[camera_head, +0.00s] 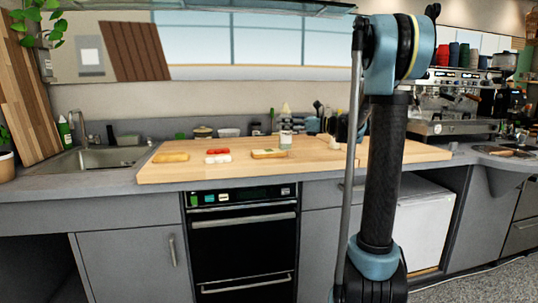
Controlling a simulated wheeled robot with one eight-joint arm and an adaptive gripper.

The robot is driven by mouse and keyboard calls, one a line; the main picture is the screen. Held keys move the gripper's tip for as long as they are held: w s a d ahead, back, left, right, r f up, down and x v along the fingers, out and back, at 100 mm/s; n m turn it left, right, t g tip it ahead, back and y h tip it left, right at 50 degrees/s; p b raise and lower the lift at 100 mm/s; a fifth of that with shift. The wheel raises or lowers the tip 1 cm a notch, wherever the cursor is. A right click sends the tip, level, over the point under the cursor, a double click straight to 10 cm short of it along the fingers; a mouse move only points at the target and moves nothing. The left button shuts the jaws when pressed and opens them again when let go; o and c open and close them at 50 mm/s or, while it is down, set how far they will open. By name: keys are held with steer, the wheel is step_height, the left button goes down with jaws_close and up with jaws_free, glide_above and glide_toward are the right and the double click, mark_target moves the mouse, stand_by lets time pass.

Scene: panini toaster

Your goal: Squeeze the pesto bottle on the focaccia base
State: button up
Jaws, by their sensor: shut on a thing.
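A focaccia base (269,154) lies on the wooden worktop, in the middle. The pesto bottle (286,140), small and pale in this view, is just above and behind the right part of this base. My gripper (294,141) is at the bottle and shut on it. My arm comes in from the right, partly hidden behind my own column. The fingers are too small to make out clearly, and I cannot tell whether any pesto is on the bread.
Another bread piece (171,157) lies at the left of the worktop (212,173). Red and white food pieces (217,155) lie between the breads. Bowls (202,132) stand along the back. A sink (103,157) is at left, a coffee machine (447,101) at right.

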step_height(320, 180, up, 8)
steer(key=d, duration=0.3)
steer(key=shift+s, duration=0.4)
steer(key=shift+s, duration=0.1)
stand_by(0.4)
